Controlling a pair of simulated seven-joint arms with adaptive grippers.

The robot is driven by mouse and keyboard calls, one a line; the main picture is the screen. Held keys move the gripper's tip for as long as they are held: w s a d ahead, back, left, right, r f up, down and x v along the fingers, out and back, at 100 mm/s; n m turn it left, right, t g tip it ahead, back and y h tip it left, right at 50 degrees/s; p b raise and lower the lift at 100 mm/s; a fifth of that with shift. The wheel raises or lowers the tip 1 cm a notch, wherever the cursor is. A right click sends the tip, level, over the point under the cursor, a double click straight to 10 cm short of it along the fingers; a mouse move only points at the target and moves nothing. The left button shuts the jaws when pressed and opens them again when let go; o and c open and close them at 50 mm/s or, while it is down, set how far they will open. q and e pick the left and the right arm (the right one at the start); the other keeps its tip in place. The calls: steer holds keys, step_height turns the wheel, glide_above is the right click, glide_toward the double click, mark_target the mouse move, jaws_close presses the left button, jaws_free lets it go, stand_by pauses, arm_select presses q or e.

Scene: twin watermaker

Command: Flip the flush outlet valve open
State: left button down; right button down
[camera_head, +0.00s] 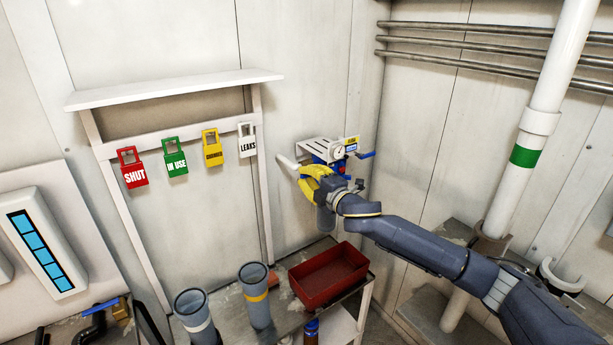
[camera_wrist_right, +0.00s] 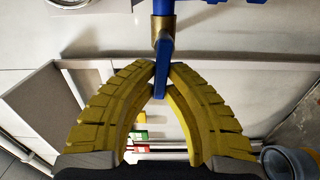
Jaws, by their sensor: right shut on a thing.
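My right gripper (camera_head: 314,180) is at the small white valve panel (camera_head: 316,147) on the back wall. In the right wrist view its yellow fingers (camera_wrist_right: 160,78) close from both sides on a blue lever (camera_wrist_right: 162,62). The lever hangs from a brass fitting (camera_wrist_right: 163,30) with more blue parts above it. In the head view my fingers hide much of the panel's lower part, including the held lever. A second blue handle (camera_head: 366,155) sticks out to the right of the round gauge (camera_head: 339,152). The panel's labels are too small to read. My left gripper is not in view.
A red tray (camera_head: 303,292) stands on the bench below my right arm. Two grey cups, one with a yellow band (camera_head: 255,296), stand left of it. Colored tags, including a red SHUT tag (camera_head: 134,176), hang on the rack. A white pipe (camera_head: 548,95) rises at right.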

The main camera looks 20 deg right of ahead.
steer(key=shift+f+n, duration=0.2)
steer(key=shift+n, duration=0.5)
steer(key=c, duration=1.5)
jaws_free()
steer(key=shift+o, duration=0.2)
steer(key=v, duration=1.2)
